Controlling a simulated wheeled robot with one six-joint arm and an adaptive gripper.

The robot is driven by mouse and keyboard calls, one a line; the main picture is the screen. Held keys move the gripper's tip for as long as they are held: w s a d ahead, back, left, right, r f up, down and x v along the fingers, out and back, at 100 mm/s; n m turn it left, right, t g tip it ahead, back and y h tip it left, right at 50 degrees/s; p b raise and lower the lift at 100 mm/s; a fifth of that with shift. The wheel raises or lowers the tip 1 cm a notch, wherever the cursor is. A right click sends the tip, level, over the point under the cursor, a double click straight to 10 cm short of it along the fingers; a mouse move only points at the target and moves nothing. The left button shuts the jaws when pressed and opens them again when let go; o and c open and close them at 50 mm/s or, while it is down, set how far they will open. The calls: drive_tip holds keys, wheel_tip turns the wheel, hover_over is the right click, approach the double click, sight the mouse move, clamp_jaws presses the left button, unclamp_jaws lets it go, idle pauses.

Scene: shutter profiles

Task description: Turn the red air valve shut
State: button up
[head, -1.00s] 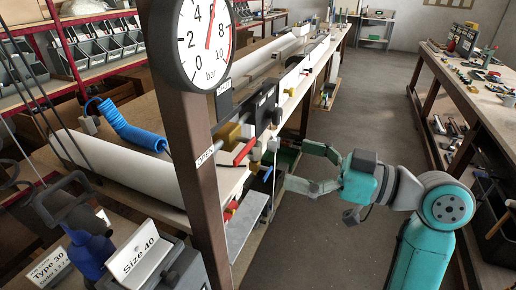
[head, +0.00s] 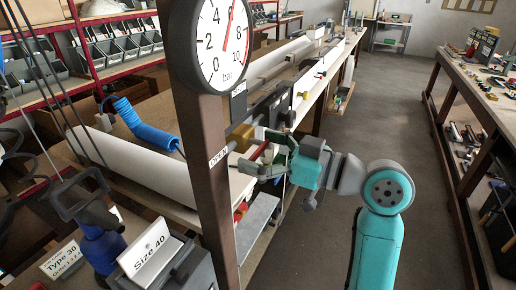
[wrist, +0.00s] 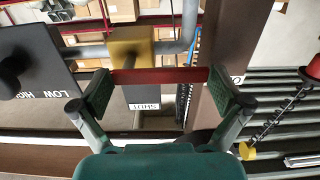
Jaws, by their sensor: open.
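The red valve handle (wrist: 165,75) lies level across the wrist view, from the yellow valve body (wrist: 131,45) towards the brown post on the right. The handle and the yellow body (head: 240,136) also show in the head view, the handle partly hidden by my fingers. My gripper (wrist: 163,90) is open, with its green finger pads near the two ends of the handle's visible length; I cannot tell whether they touch it. In the head view my gripper (head: 263,154) is at the valve. A SHUT label (wrist: 144,106) appears upside down below the handle; an OPEN label (head: 218,157) is on the post.
A pressure gauge (head: 223,42) is on the brown post (head: 205,130), close left of my gripper. A dark plate lettered LOW and HIGH (wrist: 40,80) is left of the valve in the wrist view. A blue coiled hose (head: 145,128) lies behind. The aisle floor (head: 385,110) is clear.

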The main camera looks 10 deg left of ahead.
sight(264, 142)
drive_tip(key=c, duration=1.4)
drive_tip(key=shift+r, duration=0.1)
drive_tip(key=m, duration=0.3)
drive_tip(key=r+m, duration=0.1)
drive_tip(key=shift+w+d+m, duration=0.1)
drive_tip(key=shift+w+m, duration=0.2)
drive_tip(key=shift+m, duration=0.1)
drive_tip(key=m, duration=0.3)
drive_tip(key=w+r+m, duration=0.1)
drive_tip(key=shift+d, duration=0.15)
drive_tip(key=m, duration=0.2)
drive_tip(key=w+m, duration=0.1)
drive_tip(key=m, duration=0.2)
drive_tip(key=shift+d+r, duration=0.1)
drive_tip(key=shift+d, duration=0.1)
drive_tip(key=shift+w+d+m, duration=0.1)
drive_tip(key=shift+w+m, duration=0.2)
drive_tip(key=shift+m, duration=0.75)
drive_tip(key=shift+w+d+m, duration=0.1)
drive_tip(key=shift+w+m, duration=0.15)
drive_tip(key=shift+m, duration=0.8)
